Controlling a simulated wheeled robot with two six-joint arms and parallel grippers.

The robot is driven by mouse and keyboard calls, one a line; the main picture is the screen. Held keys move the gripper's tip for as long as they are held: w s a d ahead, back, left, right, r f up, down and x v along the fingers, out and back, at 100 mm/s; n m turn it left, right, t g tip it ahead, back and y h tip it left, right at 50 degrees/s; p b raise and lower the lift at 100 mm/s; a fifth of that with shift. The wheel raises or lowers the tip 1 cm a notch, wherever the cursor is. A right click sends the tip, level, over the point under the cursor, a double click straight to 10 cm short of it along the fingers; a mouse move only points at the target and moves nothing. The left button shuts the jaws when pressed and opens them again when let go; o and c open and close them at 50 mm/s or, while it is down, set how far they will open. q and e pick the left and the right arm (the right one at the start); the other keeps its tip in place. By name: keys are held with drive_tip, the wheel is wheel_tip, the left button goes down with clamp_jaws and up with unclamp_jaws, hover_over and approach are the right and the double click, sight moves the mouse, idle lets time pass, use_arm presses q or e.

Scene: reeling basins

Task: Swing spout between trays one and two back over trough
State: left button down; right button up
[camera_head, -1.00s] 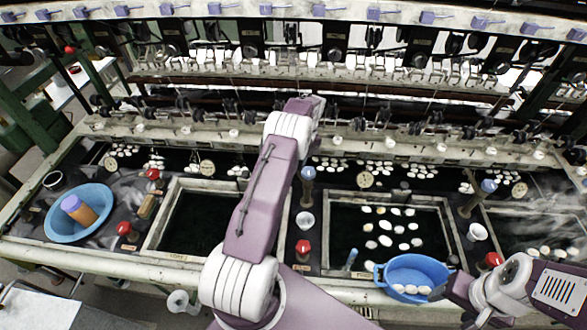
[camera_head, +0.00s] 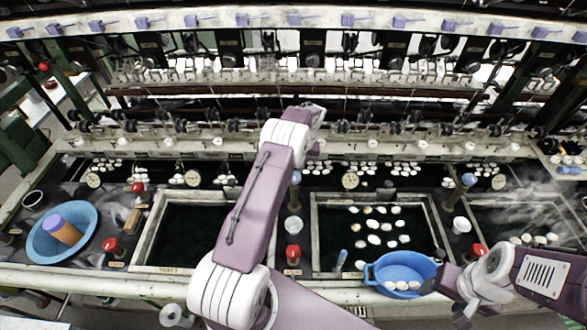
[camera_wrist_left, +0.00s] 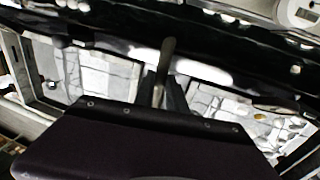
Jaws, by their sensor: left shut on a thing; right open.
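The trays are dark water basins with pale rims: tray 1 (camera_head: 432,215) has cocoons floating in it, and tray 2 (camera_head: 150,225) is partly covered by my left arm. Between them stands a post with a blue knob (camera_head: 296,178), apparently the spout, just right of my left forearm. My left gripper is hidden in the head view; in the left wrist view its fingers (camera_wrist_left: 163,92) are shut around a thin tan rod (camera_wrist_left: 167,55), likely the spout's handle. My right gripper (camera_head: 445,279) is open beside the blue bowl (camera_head: 402,262).
The blue bowl holds cocoons at the front edge. A larger blue basin (camera_head: 42,240) with an orange-and-purple cylinder stands at left. Red knobs (camera_head: 293,253) and another blue-knobbed post (camera_head: 468,180) stick up between trays. The reeling frame (camera_head: 330,150) spans the back.

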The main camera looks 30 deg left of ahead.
use_arm(q)
drive_tip(key=shift+w+r, duration=0.2)
idle(0.3)
drive_tip(key=c, duration=1.4)
unclamp_jaws()
drive_tip(key=shift+o, duration=0.2)
drive_tip(key=shift+f, duration=0.1)
wheel_tip(320, 180, up, 9)
drive_tip(key=d+b, duration=0.1)
drive_tip(key=shift+w+d+b, duration=0.3)
drive_tip(key=shift+w+b, duration=0.05)
drive_tip(key=shift+w, duration=0.05)
drive_tip(key=shift+f, duration=0.1)
